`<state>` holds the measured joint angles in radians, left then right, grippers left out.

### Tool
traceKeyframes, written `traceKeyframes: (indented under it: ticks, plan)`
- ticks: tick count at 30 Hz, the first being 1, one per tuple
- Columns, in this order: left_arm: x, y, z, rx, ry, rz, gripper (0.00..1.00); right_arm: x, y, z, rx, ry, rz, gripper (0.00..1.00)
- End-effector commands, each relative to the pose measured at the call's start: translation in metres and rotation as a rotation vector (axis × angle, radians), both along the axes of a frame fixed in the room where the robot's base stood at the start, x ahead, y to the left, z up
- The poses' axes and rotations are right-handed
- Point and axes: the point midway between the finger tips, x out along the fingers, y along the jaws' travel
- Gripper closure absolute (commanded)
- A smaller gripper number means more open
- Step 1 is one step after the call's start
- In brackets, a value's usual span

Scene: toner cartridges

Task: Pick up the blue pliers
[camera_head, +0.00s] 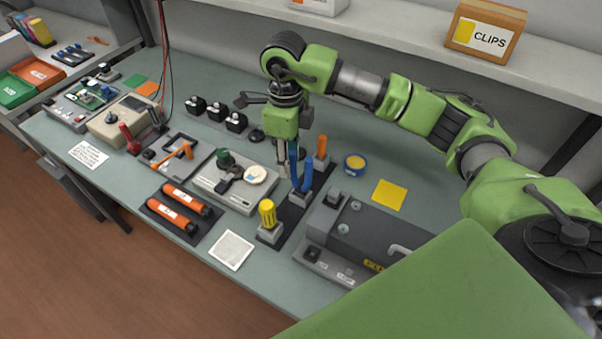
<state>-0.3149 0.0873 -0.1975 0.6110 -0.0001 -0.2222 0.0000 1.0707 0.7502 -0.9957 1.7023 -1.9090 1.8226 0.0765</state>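The blue pliers (307,178) stand upright, blue handles up, in a grey holder on a dark strip on the workbench. My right gripper (288,168) comes in from the right and points straight down at the pliers. Its grey fingers are right by the blue handles, on their left side in the picture. The fingers and handles overlap, so I cannot tell whether they touch or whether the fingers are closed. My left gripper is not in view.
On the same strip stand a yellow-handled tool (267,212) in front and an orange-handled tool (321,147) behind. A grey fixture (232,184) is to the left, and a dark grey machine (370,240) to the right. A shelf (400,42) runs above the bench.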

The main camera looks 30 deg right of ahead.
Motion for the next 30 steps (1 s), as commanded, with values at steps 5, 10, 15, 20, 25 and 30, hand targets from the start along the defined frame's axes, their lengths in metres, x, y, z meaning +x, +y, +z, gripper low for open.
traceKeyframes:
  ticks: [5,10,15,20,25,30]
  plan:
    - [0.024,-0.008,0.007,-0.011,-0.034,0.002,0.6,-0.001,-0.001,-0.011,0.0,0.001,-0.001,0.67]
    - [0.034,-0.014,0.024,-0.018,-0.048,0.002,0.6,-0.002,-0.01,-0.031,0.001,0.005,-0.002,0.67]
    - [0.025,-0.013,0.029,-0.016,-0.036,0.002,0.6,-0.002,-0.011,-0.054,0.001,0.002,0.0,0.67]
    - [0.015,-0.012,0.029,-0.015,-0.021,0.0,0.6,-0.001,-0.011,-0.061,0.001,-0.001,0.0,0.67]
    - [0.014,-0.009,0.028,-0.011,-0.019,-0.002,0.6,-0.001,-0.011,-0.061,0.001,-0.001,0.001,0.75]
    - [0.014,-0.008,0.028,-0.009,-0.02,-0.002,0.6,-0.001,-0.011,-0.06,0.001,-0.001,0.001,1.0]
